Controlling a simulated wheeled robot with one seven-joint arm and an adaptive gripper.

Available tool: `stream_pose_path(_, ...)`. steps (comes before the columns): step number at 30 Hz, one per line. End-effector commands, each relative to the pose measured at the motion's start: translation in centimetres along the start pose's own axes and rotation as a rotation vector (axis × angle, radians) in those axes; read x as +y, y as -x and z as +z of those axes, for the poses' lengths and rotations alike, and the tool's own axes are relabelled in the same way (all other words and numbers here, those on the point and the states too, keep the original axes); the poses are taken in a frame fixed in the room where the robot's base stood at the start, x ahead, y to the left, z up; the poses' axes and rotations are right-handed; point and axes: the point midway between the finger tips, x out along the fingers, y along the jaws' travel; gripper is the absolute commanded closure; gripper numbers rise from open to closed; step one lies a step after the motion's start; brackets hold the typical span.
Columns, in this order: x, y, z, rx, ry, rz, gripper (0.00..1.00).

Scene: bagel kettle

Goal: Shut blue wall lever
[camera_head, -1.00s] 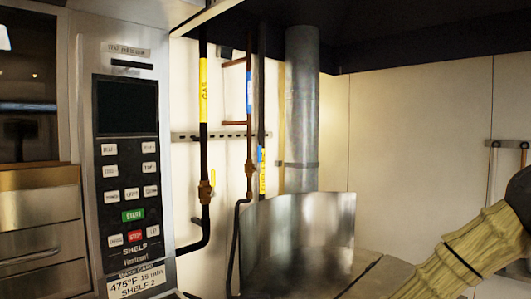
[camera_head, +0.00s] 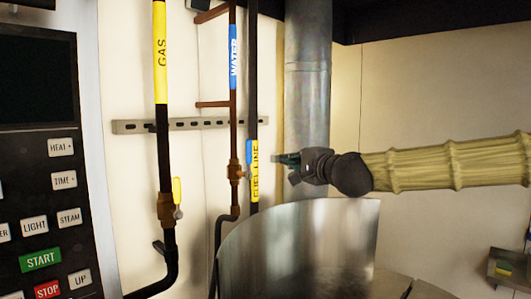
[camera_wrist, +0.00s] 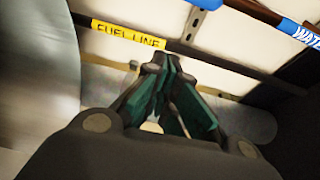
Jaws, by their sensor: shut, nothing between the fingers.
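The blue wall lever (camera_head: 249,154) is a small upright blue handle beside the brass valve (camera_head: 236,171) on the copper water pipe. From this angle it overlaps the yellow fuel line label behind it. My gripper (camera_head: 280,158) is a short way right of the lever, pointing left, with a small gap seen between them. In the wrist view my gripper's fingers (camera_wrist: 160,75) are together and empty. The yellow fuel line label (camera_wrist: 126,34) is beyond them there.
A gas pipe with a yellow lever (camera_head: 177,190) stands left of the water pipe. A metal duct (camera_head: 307,90) is behind my gripper. A curved metal kettle wall (camera_head: 300,240) stands below. An oven control panel (camera_head: 40,190) is at the left.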

Motion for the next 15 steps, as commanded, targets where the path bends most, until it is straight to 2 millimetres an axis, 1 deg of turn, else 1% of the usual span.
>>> stream_pose_path(1, -0.9, 0.7, 0.3, -0.001, -0.002, -0.012, 1.00)
stream_pose_path(3, -1.7, 1.6, 0.7, -0.002, -0.002, -0.023, 1.00)
stream_pose_path(9, -2.5, 3.9, 1.6, 0.000, 0.007, -0.037, 1.00)
stream_pose_path(12, -2.7, 4.2, 1.6, 0.002, 0.008, -0.039, 1.00)
stream_pose_path(14, -2.5, 3.8, 1.4, 0.003, 0.007, -0.037, 1.00)
stream_pose_path(15, -2.4, 3.2, 1.2, 0.003, 0.005, -0.033, 1.00)
